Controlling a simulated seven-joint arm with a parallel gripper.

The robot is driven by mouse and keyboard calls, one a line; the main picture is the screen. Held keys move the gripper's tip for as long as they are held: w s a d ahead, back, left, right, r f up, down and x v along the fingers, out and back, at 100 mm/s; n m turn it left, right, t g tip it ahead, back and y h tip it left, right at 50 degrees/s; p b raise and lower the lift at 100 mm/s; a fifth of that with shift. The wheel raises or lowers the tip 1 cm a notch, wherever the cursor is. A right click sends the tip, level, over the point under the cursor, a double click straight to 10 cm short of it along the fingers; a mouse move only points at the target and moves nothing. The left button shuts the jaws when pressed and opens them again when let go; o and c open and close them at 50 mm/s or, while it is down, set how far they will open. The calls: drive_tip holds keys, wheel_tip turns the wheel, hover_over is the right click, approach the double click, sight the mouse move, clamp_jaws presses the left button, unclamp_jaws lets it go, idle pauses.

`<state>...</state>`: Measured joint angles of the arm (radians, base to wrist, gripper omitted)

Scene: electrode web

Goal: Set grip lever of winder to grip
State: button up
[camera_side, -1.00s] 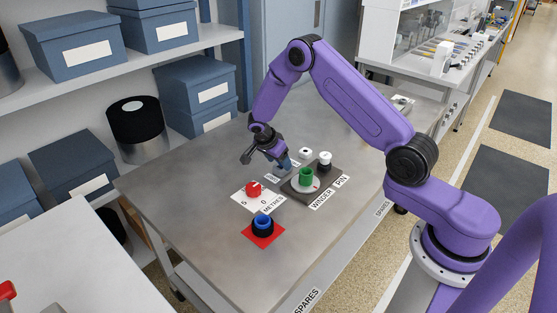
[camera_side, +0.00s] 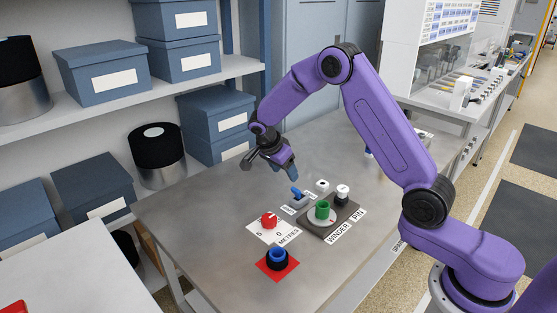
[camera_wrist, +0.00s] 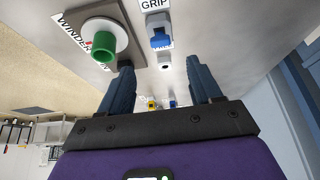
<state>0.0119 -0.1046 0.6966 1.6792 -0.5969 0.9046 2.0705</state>
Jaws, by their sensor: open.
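The grip lever (camera_side: 297,192) is a small blue handle on a grey base, left of the winder (camera_side: 330,222). In the wrist view the blue lever (camera_wrist: 160,40) shows beside the GRIP label (camera_wrist: 154,5), its handle at the end away from that label. A second label by it is too small to read. The winder carries a green core (camera_side: 322,209) on a white disc; the core also shows in the wrist view (camera_wrist: 103,52). My gripper (camera_side: 290,172) is open and empty, above and behind the lever, apart from it. Its two fingers (camera_wrist: 157,78) stand wide apart.
The table's left side is clear.

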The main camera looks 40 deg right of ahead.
drive_tip(key=v, duration=0.5)
drive_tip(key=s+a+r+n+t+y, duration=0.1)
drive_tip(key=s+a+r+n, duration=0.2)
drive_tip(key=s+a+n, duration=0.35)
drive_tip(key=s+a+r+n+y, duration=0.2)
drive_tip(key=s+a+n, duration=0.2)
drive_tip(key=s+n, duration=0.45)
drive_tip(key=s+d+n+y, duration=0.2)
drive_tip(key=s+n, duration=1.3)
drive_tip(key=s, duration=0.8)
drive_tip(key=shift+r+n+g+y, duration=0.15)
drive_tip(key=shift+n+g+y, duration=0.15)
drive_tip(key=shift+g, duration=0.1)
drive_tip(key=shift+d, duration=0.15)
